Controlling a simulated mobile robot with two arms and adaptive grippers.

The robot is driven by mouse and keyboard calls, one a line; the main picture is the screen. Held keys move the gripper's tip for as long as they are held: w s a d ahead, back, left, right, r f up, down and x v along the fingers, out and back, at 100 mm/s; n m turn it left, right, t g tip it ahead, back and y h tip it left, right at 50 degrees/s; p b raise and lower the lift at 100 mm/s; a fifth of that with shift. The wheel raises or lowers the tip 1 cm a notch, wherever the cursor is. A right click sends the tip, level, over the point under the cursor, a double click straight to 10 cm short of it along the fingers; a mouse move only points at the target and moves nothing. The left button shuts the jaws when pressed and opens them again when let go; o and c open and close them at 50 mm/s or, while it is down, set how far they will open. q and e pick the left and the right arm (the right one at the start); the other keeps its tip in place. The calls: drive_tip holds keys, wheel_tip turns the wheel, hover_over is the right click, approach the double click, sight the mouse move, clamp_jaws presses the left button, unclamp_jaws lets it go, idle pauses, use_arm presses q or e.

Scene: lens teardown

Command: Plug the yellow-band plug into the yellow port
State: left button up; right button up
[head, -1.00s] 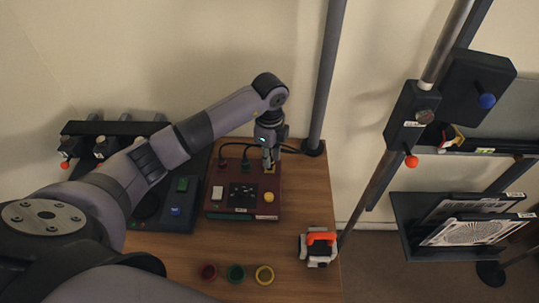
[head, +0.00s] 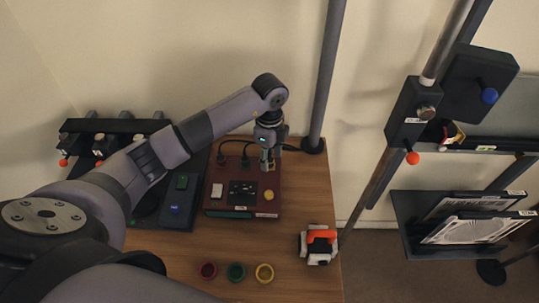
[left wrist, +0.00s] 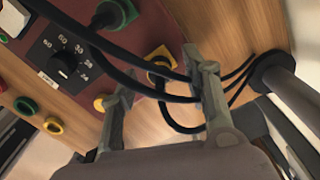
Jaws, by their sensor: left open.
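My left gripper (head: 268,164) is over the back right corner of the dark red panel (head: 214,209). In the left wrist view its two fingers (left wrist: 160,62) are apart, one on each side of the yellow port (left wrist: 154,50). A dark plug (left wrist: 158,68) appears to sit at this port, with its black cable looping away between the fingers; its yellow band cannot be told apart from the port, and how deep it sits is unclear. A plug with a green band (left wrist: 112,14) stands in the panel beside it. My right gripper is not in view.
Black cables (left wrist: 238,72) run to the post base (head: 313,146) at the right. The panel has a dial (left wrist: 63,64) and a yellow button (head: 269,195). Red, green and yellow rings (head: 264,274) and an orange-handled device (head: 320,240) are on the front table.

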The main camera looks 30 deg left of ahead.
use_arm(q)
wheel_tip(320, 180, up, 12)
idle(0.6)
idle(0.5)
